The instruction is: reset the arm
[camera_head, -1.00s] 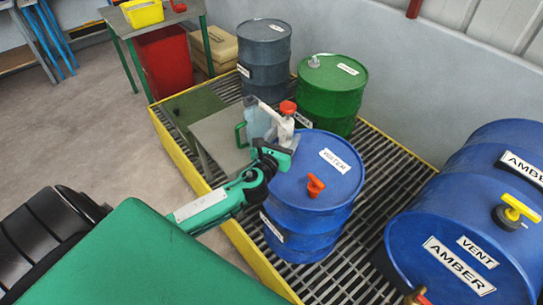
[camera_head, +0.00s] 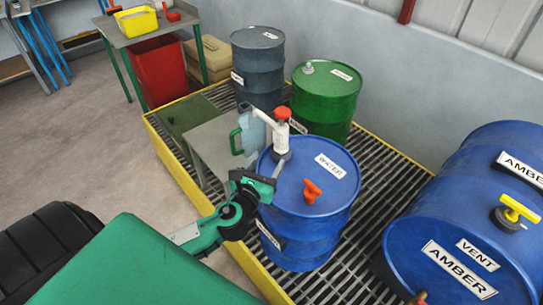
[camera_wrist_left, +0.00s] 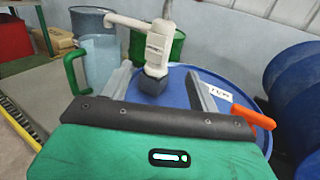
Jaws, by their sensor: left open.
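My left gripper (camera_head: 262,175) is in front of the blue drum labelled WATER (camera_head: 325,200), near the white pump with a red cap (camera_head: 281,135) on the drum's top. Its jaws are apart and hold nothing. In the left wrist view the gripper's two fingers (camera_wrist_left: 160,85) stand either side of the pump's lower body (camera_wrist_left: 157,52), with the pump beyond or between them; I cannot tell which. A pale jug with a green handle (camera_head: 251,132) stands beside the pump on a grey stand. My right gripper is not in view.
An orange tap handle (camera_head: 311,191) sticks up from the WATER drum. Green (camera_head: 325,97) and grey (camera_head: 258,60) drums stand behind. A yellow-edged grate (camera_head: 176,167) runs under the drums. The floor at left is clear.

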